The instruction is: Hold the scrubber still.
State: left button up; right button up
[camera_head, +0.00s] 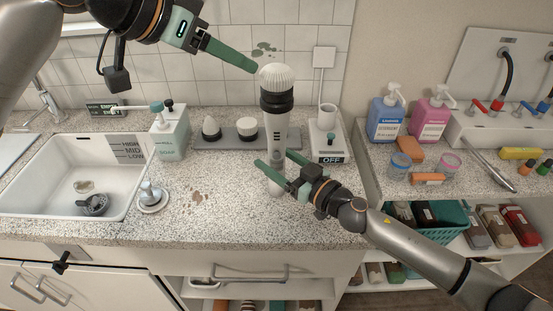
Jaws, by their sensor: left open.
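The scrubber (277,118) stands upright over the counter, with a white domed bristle head, a black collar and a pale handle. My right gripper (273,157) is low on its handle, with one green finger in front of the handle and the other coming out from behind its right side. It looks shut on the handle. My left gripper (252,67) is open and empty, its visible finger pointing down and right to just left of the bristle head. Its other finger is hard to make out.
A sink (65,205) lies at the left, with a soap dispenser (170,135) beside it. A grey tray (228,146) with brush heads and a white stand (328,142) marked OFF are behind the scrubber. Bottles (385,118) stand on the right shelf. The front middle counter is mostly clear.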

grip_shut()
dwell(0.4)
dwell(0.7)
dwell(0.6)
